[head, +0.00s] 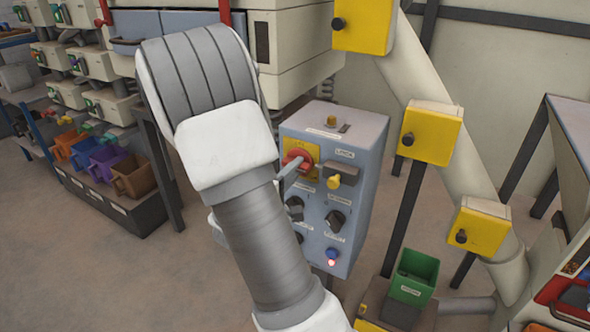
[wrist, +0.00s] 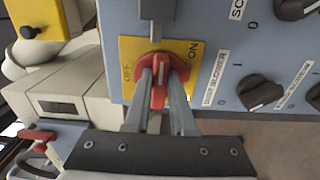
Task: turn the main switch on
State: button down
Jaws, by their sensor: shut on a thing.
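The main switch is a red rotary handle (wrist: 158,86) on a yellow plate (wrist: 197,82) marked OFF and ON. In the wrist view the handle stands upright in the picture, between the OFF word on the left and the ON word on the right. My gripper (wrist: 160,98) has one finger on each side of the handle and is shut on it. In the head view the red switch (head: 298,157) sits at the upper left of the grey control box (head: 362,215); my gripper reaches it from the left, mostly hidden behind my arm.
Black knobs (head: 335,220) sit below the switch on the same box, with a lit pink lamp (head: 331,263) lower down. A grey bracket (head: 345,172) is just right of the switch. Yellow boxes (head: 430,133) and a green bin (head: 413,277) stand to the right.

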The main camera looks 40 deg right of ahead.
dwell(0.3)
jog(key=c, duration=0.8)
grip_release()
jog(key=shift+o, duration=0.2)
jog(key=shift+a, duration=0.15)
jog(key=p+v, duration=0.3)
jog(key=v, duration=1.4)
jog(key=shift+s+a, duration=0.1)
jog(key=shift+s, duration=0.05)
